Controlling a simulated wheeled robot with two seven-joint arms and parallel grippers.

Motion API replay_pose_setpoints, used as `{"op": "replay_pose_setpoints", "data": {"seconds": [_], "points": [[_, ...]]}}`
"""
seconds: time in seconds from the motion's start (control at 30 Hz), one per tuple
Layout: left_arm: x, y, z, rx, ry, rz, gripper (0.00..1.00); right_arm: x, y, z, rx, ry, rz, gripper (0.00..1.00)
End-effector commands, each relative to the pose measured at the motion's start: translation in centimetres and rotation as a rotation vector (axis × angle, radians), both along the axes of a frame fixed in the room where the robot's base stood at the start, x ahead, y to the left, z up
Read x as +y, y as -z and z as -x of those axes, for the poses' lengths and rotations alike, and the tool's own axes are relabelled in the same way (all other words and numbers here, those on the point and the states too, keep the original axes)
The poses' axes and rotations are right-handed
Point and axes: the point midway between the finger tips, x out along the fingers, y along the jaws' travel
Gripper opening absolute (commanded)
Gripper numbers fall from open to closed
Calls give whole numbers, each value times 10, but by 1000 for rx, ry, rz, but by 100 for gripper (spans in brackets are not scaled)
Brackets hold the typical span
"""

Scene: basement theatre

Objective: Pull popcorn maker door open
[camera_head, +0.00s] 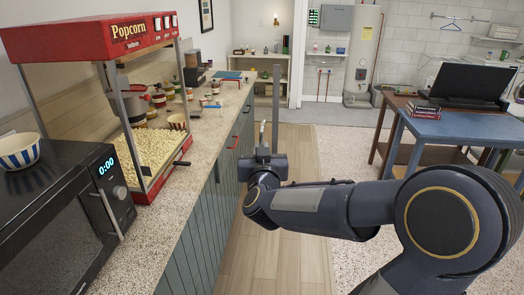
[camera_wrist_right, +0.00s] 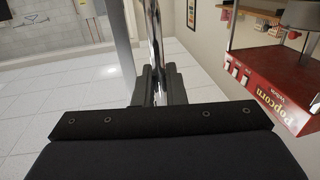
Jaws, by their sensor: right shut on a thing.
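The popcorn maker (camera_head: 88,40) stands on the counter at the left, with a red top, clear sides and popcorn inside. Its red top also shows at the right of the wrist view (camera_wrist_right: 285,88). My right gripper (camera_head: 263,150) is over the aisle, well to the right of the cabinet. Its fingers (camera_wrist_right: 153,88) are shut on a chrome handle (camera_wrist_right: 151,35). A flat grey upright bar (camera_head: 276,105), apparently the door's frame edge, stands beside the handle. The door looks swung out from the cabinet; its clear pane is hard to see. My left gripper is out of view.
A black microwave (camera_head: 50,215) and a striped bowl (camera_head: 18,150) are at the near left. The counter (camera_head: 205,128) runs away along the left over grey-green cabinets. A blue table (camera_head: 450,128) stands at the right. The floor between is clear.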

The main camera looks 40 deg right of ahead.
Motion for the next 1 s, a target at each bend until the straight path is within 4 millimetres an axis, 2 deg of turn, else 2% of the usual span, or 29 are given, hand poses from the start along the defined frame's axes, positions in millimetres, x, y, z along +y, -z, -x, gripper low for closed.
{"op": "replay_pose_setpoints", "data": {"seconds": [0.33,0.37,0.47,0.77,1.0], "points": [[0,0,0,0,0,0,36,0,-1,0,-3,0,3,0],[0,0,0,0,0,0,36,0,-1,0,-3,0,3,14],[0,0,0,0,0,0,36,0,-1,0,-2,0,2,27],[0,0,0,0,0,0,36,2,-1,1,-1,-1,1,27],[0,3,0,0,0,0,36,25,-1,27,-4,-2,3,27]]}}
